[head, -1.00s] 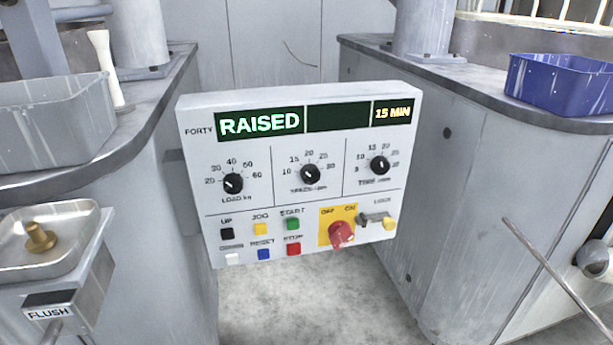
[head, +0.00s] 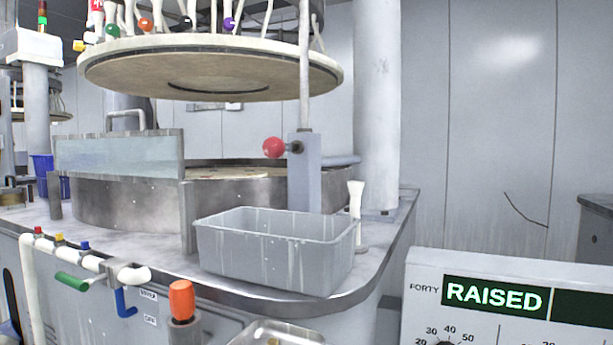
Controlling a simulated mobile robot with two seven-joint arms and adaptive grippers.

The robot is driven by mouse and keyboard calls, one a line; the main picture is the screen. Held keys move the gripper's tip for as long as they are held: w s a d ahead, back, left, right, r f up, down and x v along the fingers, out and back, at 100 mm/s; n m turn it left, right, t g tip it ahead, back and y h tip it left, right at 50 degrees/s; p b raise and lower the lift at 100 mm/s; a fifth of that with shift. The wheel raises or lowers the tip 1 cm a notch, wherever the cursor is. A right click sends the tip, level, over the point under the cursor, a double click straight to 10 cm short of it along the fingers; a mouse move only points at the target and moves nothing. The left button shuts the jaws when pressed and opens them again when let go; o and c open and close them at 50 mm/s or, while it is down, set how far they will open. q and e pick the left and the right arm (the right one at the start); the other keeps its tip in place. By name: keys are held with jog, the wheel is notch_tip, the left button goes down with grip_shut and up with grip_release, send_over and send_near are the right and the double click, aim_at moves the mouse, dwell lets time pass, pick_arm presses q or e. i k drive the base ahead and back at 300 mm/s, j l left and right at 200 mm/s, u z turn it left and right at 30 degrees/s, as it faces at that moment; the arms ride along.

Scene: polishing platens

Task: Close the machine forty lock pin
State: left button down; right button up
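Neither gripper is in view.
A grey plastic tub (head: 275,250) and a white bottle-shaped item (head: 356,215) stand on the worktop before the post. A clear splash guard (head: 118,154) is at the left. White pipes with coloured valves (head: 85,258) and an orange knob (head: 182,299) line the front.

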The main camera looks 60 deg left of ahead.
aim_at(273, 148)
jog(key=u, duration=1.9)
jog(key=k+l, duration=0.25)
jog(key=l, duration=0.15)
jog(key=i+j, duration=0.25)
jog(key=j, duration=0.15)
